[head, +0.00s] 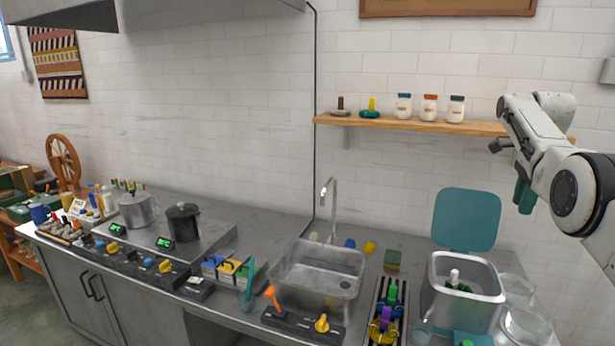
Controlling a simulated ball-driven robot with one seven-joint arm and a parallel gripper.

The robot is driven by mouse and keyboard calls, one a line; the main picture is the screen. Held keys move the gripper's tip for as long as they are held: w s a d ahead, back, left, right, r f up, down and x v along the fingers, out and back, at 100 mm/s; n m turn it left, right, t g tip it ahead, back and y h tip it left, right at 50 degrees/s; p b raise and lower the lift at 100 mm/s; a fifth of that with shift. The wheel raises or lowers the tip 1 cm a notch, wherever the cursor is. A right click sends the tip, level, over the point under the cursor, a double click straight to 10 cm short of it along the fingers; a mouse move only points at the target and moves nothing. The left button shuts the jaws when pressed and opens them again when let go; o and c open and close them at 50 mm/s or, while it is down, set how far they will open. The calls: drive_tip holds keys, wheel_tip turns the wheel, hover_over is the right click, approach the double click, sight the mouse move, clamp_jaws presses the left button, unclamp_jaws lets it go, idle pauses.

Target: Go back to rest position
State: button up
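My arm comes in from the right edge, raised in front of the tiled wall, with its white and dark links folded downward. My gripper (525,196) is at its lower end, high above the counter and below the right end of the shelf. The dark green part there is small, and I cannot tell whether it is the fingers or something held. The gripper touches nothing on the counter. Whether it is open or shut does not show.
A wooden shelf (420,124) with several jars is left of the arm. Below the gripper are a grey bin (440,268) with a raised teal lid (466,219) and glass bowls (527,326). A sink (318,274), pots (137,209) and a tool tray (378,296) line the counter.

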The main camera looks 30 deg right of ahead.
drive_tip(key=w+a+f+n, duration=0.35)
drive_tip(key=a+f, duration=0.25)
drive_tip(key=f, duration=0.4)
drive_tip(key=w+a+f+n, duration=0.3)
drive_tip(key=w+a+f, duration=0.25)
drive_tip(key=f, duration=0.45)
drive_tip(key=s+a+f+n, duration=0.2)
drive_tip(key=a+f+n, duration=0.2)
drive_tip(key=a+f, duration=0.35)
drive_tip(key=s+a+f+n, duration=0.2)
drive_tip(key=a+f+n, duration=0.1)
drive_tip(key=a+f, duration=0.45)
drive_tip(key=s+a+f+n, duration=0.3)
drive_tip(key=s+a+f, duration=0.1)
drive_tip(key=s+a, duration=0.25)
drive_tip(key=s+a+f+n, duration=0.3)
drive_tip(key=s+a+n, duration=0.15)
drive_tip(key=a, duration=0.35)
drive_tip(key=s+a+r+n, duration=0.1)
drive_tip(key=s+a+n, duration=0.2)
drive_tip(key=s, duration=0.5)
drive_tip(key=s+a+r+n+b, duration=0.1)
drive_tip(key=s+a+n, duration=0.2)
drive_tip(key=s, duration=0.6)
drive_tip(key=shift+s+a+r, duration=0.15)
drive_tip(key=shift+s+a, duration=0.05)
drive_tip(key=shift+a, duration=0.65)
